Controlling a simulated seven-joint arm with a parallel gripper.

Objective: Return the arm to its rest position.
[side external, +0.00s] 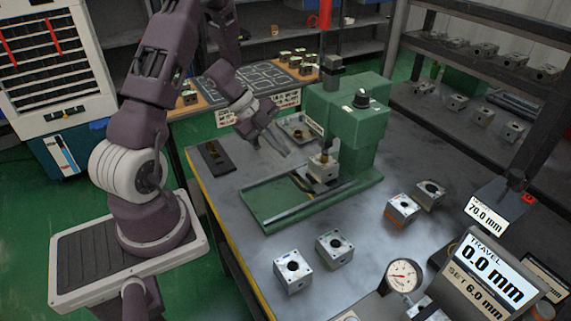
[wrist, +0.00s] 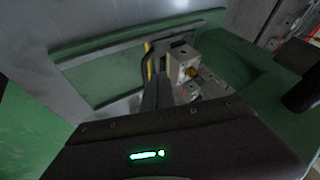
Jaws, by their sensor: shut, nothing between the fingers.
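My gripper (side external: 285,152) is above the bench, left of the green press (side external: 366,138), pointing down and to the right. Its fingers are shut and empty; they show in the wrist view (wrist: 156,82) above the dark gripper body. A valve block (side external: 322,170) sits on the press base under the ram. The block also shows in the wrist view (wrist: 182,62), just right of the fingertips, with a brass-coloured part beside it. The fingers look apart from the block in the side view.
Loose valve blocks (side external: 293,271) stand on the bench's front and right. A small tray (side external: 297,133) lies behind my gripper. A dial gauge (side external: 403,275) and a display (side external: 490,272) reading travel 0.0 mm, set 6.0 mm are at front right. The bench's left front is clear.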

